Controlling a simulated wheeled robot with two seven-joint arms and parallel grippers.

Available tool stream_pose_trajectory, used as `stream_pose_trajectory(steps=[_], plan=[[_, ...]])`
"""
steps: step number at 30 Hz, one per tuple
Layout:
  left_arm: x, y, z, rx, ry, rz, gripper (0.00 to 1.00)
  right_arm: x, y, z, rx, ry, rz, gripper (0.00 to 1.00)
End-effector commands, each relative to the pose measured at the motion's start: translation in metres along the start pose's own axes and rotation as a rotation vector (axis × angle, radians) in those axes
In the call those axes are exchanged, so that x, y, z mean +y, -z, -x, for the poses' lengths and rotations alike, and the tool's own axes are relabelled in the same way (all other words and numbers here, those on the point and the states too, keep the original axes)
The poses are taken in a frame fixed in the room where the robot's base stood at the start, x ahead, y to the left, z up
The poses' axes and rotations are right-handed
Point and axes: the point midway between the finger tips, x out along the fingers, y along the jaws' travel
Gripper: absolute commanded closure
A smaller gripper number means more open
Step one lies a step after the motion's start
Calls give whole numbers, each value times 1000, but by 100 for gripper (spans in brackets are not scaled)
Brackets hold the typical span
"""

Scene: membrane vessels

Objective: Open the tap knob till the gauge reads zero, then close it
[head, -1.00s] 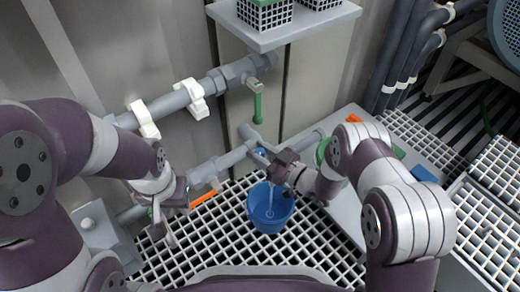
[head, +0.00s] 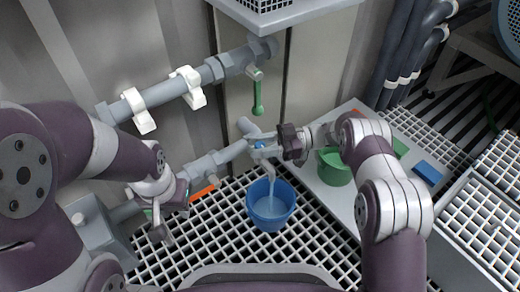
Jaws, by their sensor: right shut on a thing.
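My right gripper (head: 266,150) reaches in from the right and is shut on the tap knob. A pale stream of water (head: 271,186) runs from below the tap into a blue bucket (head: 254,212) standing on the grating. My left gripper (head: 160,225) hangs at the left, apart from the tap; its finger opening is unclear. I cannot make out a gauge in this view.
A pipe with a hanging green lever (head: 258,95) runs above the tap. A green bucket (head: 334,168) stands to the right on a grey plate, near a blue block (head: 428,173). An orange piece (head: 203,192) lies at left. The white grating (head: 310,240) in front is largely clear.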

Motion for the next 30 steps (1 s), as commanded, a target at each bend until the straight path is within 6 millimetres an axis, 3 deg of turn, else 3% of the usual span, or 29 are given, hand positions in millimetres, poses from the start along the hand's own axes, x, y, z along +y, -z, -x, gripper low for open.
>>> stream_pose_trajectory(steps=[9,26,27,28,30], plan=[[0,-2,-15,0,0,0,64,0,-1,-1,1,120,1,94],[0,-2,-16,0,0,0,64,0,1,-2,3,147,1,94],[0,-2,-16,0,0,0,64,0,1,-2,3,147,1,54],[0,-2,-16,0,0,0,64,0,1,-2,3,147,1,44],[0,-2,-16,0,0,0,64,0,1,-1,3,146,1,44]])
